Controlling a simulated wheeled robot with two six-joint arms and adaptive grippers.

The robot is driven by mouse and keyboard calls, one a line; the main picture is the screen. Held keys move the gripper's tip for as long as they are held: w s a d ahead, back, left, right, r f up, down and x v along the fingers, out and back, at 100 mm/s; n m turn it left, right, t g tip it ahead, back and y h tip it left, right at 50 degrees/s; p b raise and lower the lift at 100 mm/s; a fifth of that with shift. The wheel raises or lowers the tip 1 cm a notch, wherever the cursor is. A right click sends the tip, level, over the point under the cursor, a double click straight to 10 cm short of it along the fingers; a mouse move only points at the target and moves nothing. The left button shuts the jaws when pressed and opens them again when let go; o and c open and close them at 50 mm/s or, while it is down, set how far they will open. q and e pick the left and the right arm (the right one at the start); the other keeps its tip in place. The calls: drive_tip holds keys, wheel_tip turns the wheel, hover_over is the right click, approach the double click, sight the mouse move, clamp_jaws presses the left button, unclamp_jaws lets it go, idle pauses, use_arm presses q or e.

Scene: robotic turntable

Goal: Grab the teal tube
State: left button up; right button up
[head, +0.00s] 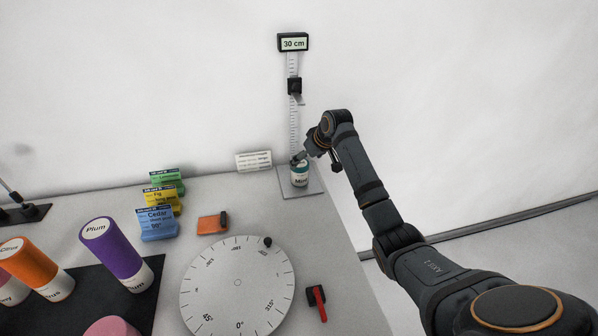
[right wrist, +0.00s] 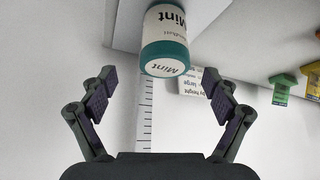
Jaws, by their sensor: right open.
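The teal tube (head: 299,173), with a white label reading "Mint", stands upright on the grey base plate of the height gauge in the head view. In the right wrist view the teal tube (right wrist: 165,45) shows at the top centre, its labelled end towards the camera. My right gripper (head: 309,157) is at the tube's top in the head view. In the right wrist view my right gripper (right wrist: 163,85) is open, its fingers apart on either side below the tube, with nothing between them. My left gripper is not in view.
The height gauge (head: 294,120) rises behind the tube, its display (head: 293,43) reading 30 cm. A white sign (head: 254,161) stands left of it. A round dial (head: 238,285), an orange block (head: 212,223), a red-handled lever (head: 317,302) and a purple tube (head: 113,251) stand nearer.

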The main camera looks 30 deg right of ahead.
sight(301, 164)
drive_tip(key=shift+w+a+f+p, duration=0.35)
drive_tip(key=shift+w+f+p, duration=0.2)
drive_tip(key=shift+w+f, duration=0.1)
drive_tip(key=x, duration=0.3)
drive_tip(key=shift+w+a+f, duration=0.1)
drive_tip(key=shift+a+f, duration=0.05)
drive_tip(key=shift+f, duration=0.15)
drive_tip(key=c, duration=0.3)
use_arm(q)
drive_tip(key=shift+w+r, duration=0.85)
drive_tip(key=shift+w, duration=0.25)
use_arm(e)
drive_tip(key=c, duration=1)
drive_tip(key=shift+c, duration=0.2)
